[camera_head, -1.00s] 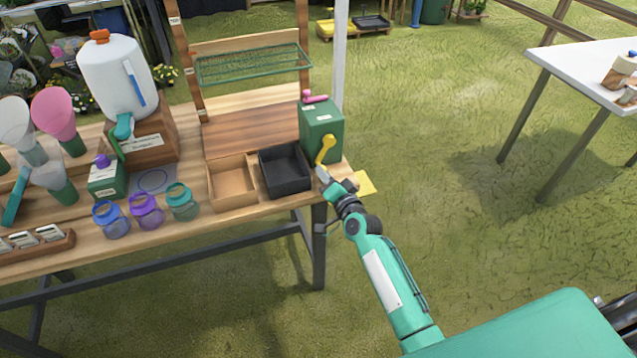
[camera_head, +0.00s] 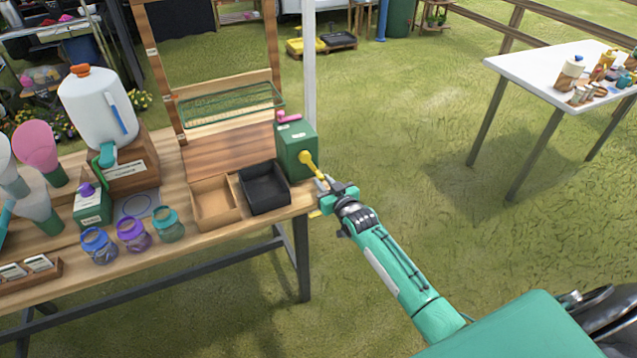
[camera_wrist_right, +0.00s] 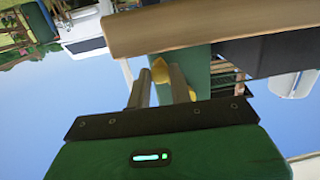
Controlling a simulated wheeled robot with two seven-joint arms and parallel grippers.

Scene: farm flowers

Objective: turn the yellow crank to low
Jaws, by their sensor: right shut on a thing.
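The yellow crank (camera_head: 312,165) is on the front of the green box (camera_head: 297,138) at the right end of the wooden bench. Its arm slants down and to the right from its hub. My right gripper (camera_head: 325,184) is shut on the crank's outer end, just off the bench edge. In the right wrist view my right gripper's fingers (camera_wrist_right: 160,88) are close together, with the yellow crank (camera_wrist_right: 192,90) partly hidden behind and between them. Any markings by the crank are too small to read. My left gripper is not in view.
A black tray (camera_head: 264,188) and a wooden tray (camera_head: 213,202) sit left of the green box. Several glass jars, a white jug (camera_head: 98,105) and pink and white cones stand further left. A white table (camera_head: 540,72) is at the right, with open grass between.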

